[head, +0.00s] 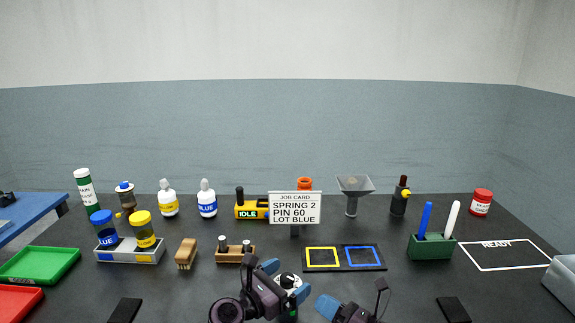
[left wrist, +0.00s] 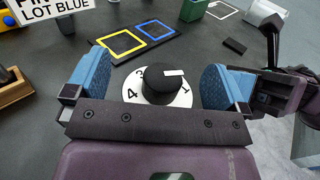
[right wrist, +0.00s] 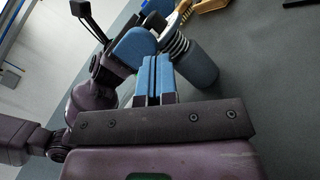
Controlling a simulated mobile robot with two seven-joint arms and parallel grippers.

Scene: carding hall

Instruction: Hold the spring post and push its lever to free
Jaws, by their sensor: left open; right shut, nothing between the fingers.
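The spring post appears to be the short post with a white numbered dial (head: 290,281) at the front middle. In the left wrist view its black knob (left wrist: 166,86) has a white bar on top, pointing toward the far side; 1, 3 and 4 show. My left gripper (head: 285,279) is open with its blue fingers on either side of the knob; gaps show. My right gripper (right wrist: 156,66) is shut and empty, near the post. I cannot make out a separate lever.
A job card (head: 295,207) reads SPRING 2, PIN 60, LOT BLUE. Behind the post lie a pad with yellow and blue frames (head: 345,269) and a wooden block with pegs (head: 234,258). A green holder (head: 431,248) stands right. Dark table shows clear between them.

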